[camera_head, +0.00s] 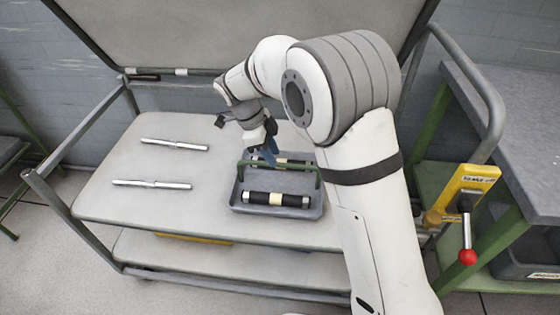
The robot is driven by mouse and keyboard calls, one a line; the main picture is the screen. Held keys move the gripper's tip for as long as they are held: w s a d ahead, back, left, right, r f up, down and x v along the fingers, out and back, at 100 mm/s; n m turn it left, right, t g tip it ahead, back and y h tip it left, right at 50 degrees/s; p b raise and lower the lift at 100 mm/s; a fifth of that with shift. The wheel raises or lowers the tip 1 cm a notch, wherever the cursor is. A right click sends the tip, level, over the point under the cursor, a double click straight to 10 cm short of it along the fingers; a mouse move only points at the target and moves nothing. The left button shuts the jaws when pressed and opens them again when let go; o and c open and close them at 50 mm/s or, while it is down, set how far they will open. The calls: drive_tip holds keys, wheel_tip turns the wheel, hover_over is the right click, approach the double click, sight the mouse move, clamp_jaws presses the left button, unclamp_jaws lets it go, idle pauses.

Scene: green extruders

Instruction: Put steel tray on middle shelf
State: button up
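The steel tray (236,206) is a shallow grey tray with a green bar handle (297,166) across it. It sits flat on the cart's middle shelf (130,212), right of the centre. In it lie black rollers with pale middle bands (277,200), the rear one partly hidden by the handle and gripper. My gripper (268,155), with blue fingers, is at the handle, above the back of the tray. Whether the fingers touch or close around the handle is too small to tell.
Two silver rods (174,145) (152,184) lie on the left of the same shelf. The cart's top shelf (230,30) hangs above and a lower shelf (200,262) lies below. A yellow bracket with a red-knobbed lever (467,256) and a grey-topped bench (520,130) stand at right.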

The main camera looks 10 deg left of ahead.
drive_tip(key=p+v, duration=0.1)
drive_tip(key=v, duration=0.4)
drive_tip(key=shift+r, duration=0.25)
drive_tip(key=shift+d+r, duration=0.1)
drive_tip(key=shift+r, duration=0.1)
drive_tip(key=s+d+r+n+y+p, duration=0.1)
drive_tip(key=s+d+r+n+p, duration=0.3)
drive_tip(key=d+r, duration=0.45)
drive_tip(key=s+d+r+n+y+p, duration=0.2)
drive_tip(key=d+r+n+p, duration=0.1)
drive_tip(key=d+r+p, duration=0.45)
drive_tip(key=s+d+r+n+t+p, duration=0.1)
drive_tip(key=s+d+r+n+p, duration=0.3)
drive_tip(key=s+d+n, duration=0.1)
drive_tip(key=s+d+r+n+t+y+p, duration=0.1)
drive_tip(key=s+d+r+n+p, duration=0.3)
drive_tip(key=s+d, duration=0.4)
drive_tip(key=shift+s+d+r+n+y+p, duration=0.35)
drive_tip(key=shift+s+n, duration=0.35)
drive_tip(key=shift+s, duration=0.25)
